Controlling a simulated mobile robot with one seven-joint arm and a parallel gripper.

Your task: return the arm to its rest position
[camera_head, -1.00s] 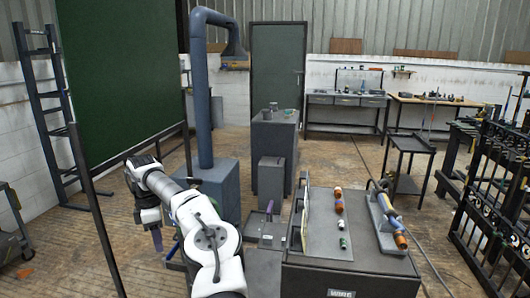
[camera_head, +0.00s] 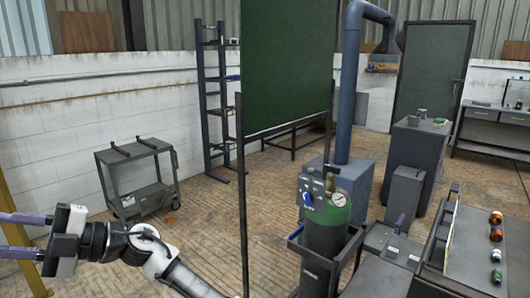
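My white and black arm (camera_head: 155,255) reaches in from the bottom of the head view and stretches to the left, low over the floor. My gripper (camera_head: 10,236) is at the left edge, with two purple fingers pointing left. The fingers are apart and nothing shows between them, so it is open and empty. The fingertips are at or past the picture's edge.
A dark two-shelf cart (camera_head: 142,180) stands beyond my gripper. A green gas cylinder (camera_head: 325,220) with a gauge stands right of my arm. A green welding screen (camera_head: 288,70) rises behind it. A bench (camera_head: 465,245) holds small coloured parts. Open floor (camera_head: 205,220) lies between cart and screen.

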